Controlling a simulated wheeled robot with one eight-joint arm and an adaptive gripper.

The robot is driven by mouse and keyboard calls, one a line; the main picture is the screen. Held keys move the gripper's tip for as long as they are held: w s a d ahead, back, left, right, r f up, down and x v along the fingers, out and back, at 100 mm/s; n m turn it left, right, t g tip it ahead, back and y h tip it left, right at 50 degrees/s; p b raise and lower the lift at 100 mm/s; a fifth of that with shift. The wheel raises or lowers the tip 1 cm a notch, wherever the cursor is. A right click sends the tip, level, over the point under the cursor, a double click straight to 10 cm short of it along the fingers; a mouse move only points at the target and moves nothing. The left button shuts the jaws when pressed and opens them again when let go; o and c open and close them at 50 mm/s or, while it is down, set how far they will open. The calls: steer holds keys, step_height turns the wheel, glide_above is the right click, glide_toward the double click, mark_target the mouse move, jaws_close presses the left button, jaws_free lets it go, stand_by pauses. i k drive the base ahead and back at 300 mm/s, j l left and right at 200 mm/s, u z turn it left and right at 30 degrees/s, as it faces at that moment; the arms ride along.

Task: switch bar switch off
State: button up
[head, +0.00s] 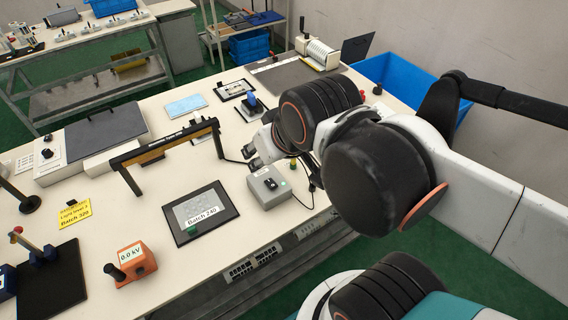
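A small grey switch box (262,197) stands near the table's front edge, with a dark switch (270,183) and a small green spot on its top. I cannot tell the switch's position. A black-and-tan bar (165,150) with a label stands on two legs to its left; a thin dark cable runs from its right end toward my gripper. My gripper (251,158) is above and just behind the box, apparently not touching it. My arm comes in from the right and hides part of the gripper, so its opening is unclear.
A black-framed panel (213,222) marked Batch 240 lies left of the box. An orange 0.0 kV meter (133,263) stands at the front. A blue-knobbed device (252,104) stands behind my gripper, and a blue bin (400,92) stands beyond the table.

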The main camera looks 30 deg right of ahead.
mark_target(272, 183)
steer(key=l+u, duration=0.1)
steer(key=l, duration=1.15)
steer(key=k+j, duration=0.1)
